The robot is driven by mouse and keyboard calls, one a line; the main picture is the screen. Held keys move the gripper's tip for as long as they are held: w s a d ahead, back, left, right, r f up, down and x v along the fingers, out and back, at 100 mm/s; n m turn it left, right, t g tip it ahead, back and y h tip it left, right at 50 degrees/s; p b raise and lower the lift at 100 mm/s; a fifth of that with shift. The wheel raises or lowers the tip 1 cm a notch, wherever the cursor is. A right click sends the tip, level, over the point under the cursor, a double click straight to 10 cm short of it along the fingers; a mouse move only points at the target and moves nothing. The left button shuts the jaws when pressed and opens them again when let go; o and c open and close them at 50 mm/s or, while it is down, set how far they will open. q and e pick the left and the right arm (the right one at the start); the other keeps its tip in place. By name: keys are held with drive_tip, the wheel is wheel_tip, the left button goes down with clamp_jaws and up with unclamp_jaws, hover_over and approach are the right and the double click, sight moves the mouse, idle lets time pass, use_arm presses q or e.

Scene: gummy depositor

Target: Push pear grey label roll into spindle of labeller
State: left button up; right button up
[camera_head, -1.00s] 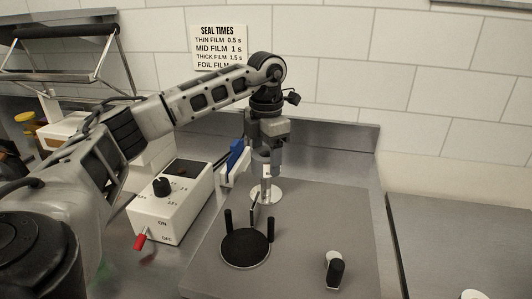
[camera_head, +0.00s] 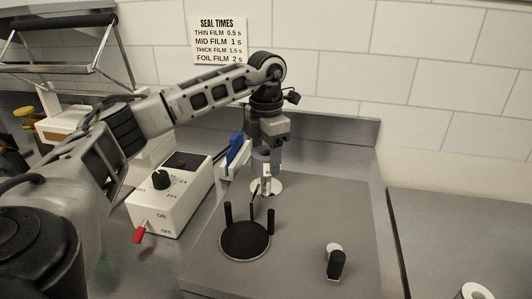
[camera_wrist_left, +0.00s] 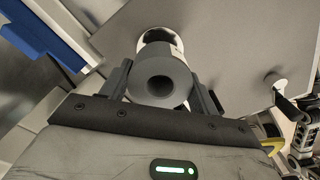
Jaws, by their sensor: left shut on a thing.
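The grey label roll (camera_wrist_left: 155,64) sits between the fingers of my left gripper (camera_wrist_left: 160,88), with its dark centre hole facing the wrist camera. In the head view my left gripper (camera_head: 267,160) points down over a white round disc (camera_head: 276,186) with a slim upright part above it, apparently the labeller's spindle area. The white disc (camera_wrist_left: 151,35) also shows past the roll in the wrist view. The gripper is shut on the roll. Whether the spindle has entered the roll's hole cannot be told. My right gripper is not seen.
A black disc with upright posts (camera_head: 245,240) stands on the grey plate (camera_head: 320,215), in front of the gripper.

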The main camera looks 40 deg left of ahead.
sight(266, 174)
use_arm(q)
drive_tip(key=shift+f+b, duration=1.45)
drive_tip(key=shift+f, duration=1.15)
drive_tip(key=o, duration=1.5)
drive_tip(key=shift+c, duration=0.2)
